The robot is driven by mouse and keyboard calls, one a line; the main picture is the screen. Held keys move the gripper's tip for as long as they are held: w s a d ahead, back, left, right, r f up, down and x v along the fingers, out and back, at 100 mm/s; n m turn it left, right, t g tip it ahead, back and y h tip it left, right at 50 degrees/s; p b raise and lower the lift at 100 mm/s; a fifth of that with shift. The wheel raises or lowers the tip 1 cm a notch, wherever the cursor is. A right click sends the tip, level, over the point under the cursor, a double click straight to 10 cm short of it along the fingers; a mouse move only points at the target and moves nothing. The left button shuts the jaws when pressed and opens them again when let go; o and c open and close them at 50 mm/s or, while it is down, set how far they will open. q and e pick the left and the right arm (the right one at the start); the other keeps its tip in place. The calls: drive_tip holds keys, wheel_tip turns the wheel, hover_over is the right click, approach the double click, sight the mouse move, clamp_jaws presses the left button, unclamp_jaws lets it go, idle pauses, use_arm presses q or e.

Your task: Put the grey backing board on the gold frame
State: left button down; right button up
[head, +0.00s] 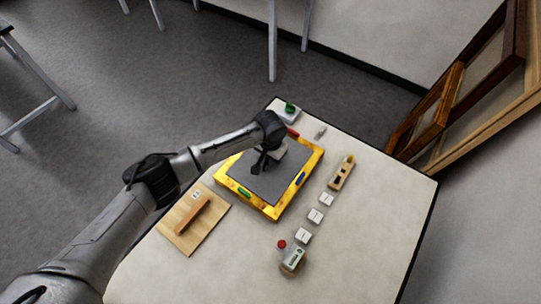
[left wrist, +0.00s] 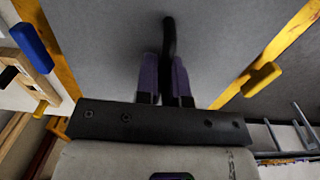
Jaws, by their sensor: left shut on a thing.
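The grey backing board (head: 274,186) is a flat dark-grey panel within the outline of the gold frame (head: 266,211), whose yellow rim shows around it. I cannot tell whether the board rests on the frame or hangs just above it. My left gripper (head: 262,163) is over the board and shut on a black handle on it. In the left wrist view the left gripper (left wrist: 167,80) has its fingers on either side of this dark handle, against the grey board (left wrist: 100,40). Gold frame strips (left wrist: 285,42) show at the sides. My right gripper is not in view.
A wooden board with a bar (head: 194,212) lies left. Small white blocks (head: 315,215), a wooden tool holder (head: 341,173) and a small box (head: 292,261) stand right. The table's front right is clear.

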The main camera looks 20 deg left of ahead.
use_arm(q)
drive_tip(key=c, duration=1.2)
unclamp_jaws()
wheel_tip(320, 180, up, 13)
drive_tip(key=shift+f+p, duration=0.1)
drive_tip(key=shift+p, duration=0.3)
